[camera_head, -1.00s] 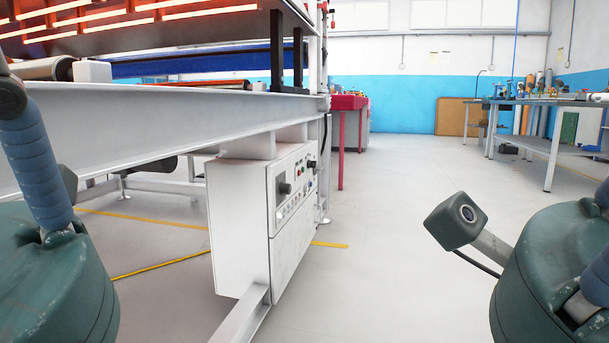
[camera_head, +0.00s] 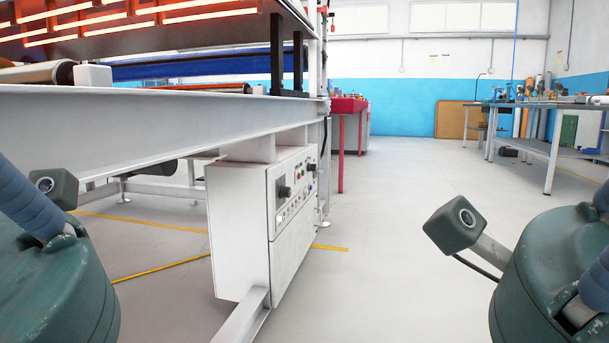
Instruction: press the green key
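A white control box (camera_head: 238,225) hangs under the left machine's frame. Its panel (camera_head: 291,192) faces right and is seen at a steep angle. The panel bears a black knob (camera_head: 284,192) and several small buttons. Parts of both my arms show at the lower left and lower right, well apart from the panel. Neither gripper's fingers are in view.
The machine's long white beam (camera_head: 160,130) runs above the box, and a white leg (camera_head: 246,315) slants out below it. Open grey floor (camera_head: 380,270) lies right of the box. A red table (camera_head: 349,104) and a workbench (camera_head: 560,145) stand farther back.

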